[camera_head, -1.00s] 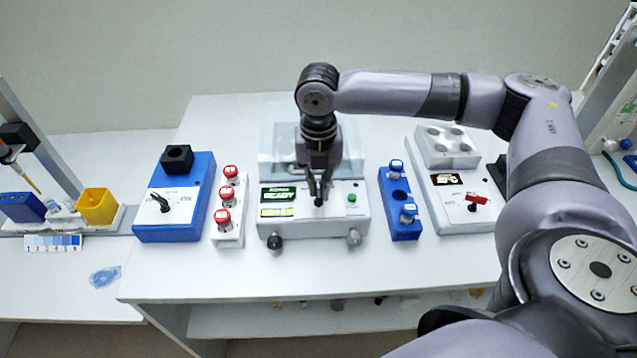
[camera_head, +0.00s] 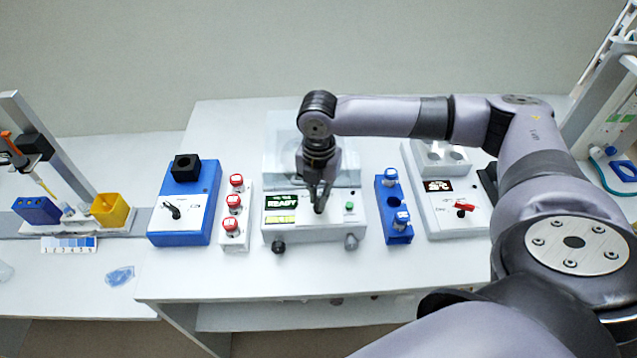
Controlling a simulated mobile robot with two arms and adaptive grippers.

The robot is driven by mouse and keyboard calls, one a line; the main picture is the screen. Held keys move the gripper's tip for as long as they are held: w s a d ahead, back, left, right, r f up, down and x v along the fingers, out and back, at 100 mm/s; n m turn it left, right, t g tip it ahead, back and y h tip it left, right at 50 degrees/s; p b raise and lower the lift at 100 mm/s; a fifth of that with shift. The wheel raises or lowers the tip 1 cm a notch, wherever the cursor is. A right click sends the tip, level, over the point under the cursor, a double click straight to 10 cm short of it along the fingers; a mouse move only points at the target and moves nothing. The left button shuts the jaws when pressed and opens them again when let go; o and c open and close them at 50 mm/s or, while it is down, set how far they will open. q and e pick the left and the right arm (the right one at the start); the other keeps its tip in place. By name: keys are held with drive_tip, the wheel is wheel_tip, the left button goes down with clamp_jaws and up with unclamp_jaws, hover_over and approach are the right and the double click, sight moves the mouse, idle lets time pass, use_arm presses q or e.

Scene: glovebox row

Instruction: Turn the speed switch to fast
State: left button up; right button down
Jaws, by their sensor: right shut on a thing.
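My right gripper (camera_head: 319,205) points down at the front panel of the white centre device (camera_head: 310,239). Its fingers are shut on a small dark knob on that panel, mostly hidden by the fingers. The device's display (camera_head: 281,202) reads READY. The blue box (camera_head: 184,236) on the left carries a black pointer switch (camera_head: 174,211) on a white panel. The white device (camera_head: 468,226) on the right carries a red pointer switch (camera_head: 463,207). I cannot read which panel is marked for speed. My left gripper is not in view.
A rack of red-capped vials (camera_head: 235,241) stands left of the centre device, and a blue rack (camera_head: 393,237) with blue-capped vials right of it. A yellow bin (camera_head: 112,211) stands far left. The table's front strip is clear.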

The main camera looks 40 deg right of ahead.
drive_tip(key=shift+m+p, duration=0.8)
drive_tip(key=shift+p, duration=0.05)
drive_tip(key=c, duration=1.7)
unclamp_jaws()
drive_tip(key=shift+r, duration=0.1)
wheel_tip(320, 180, up, 12)
drive_tip(key=shift+f, duration=0.1)
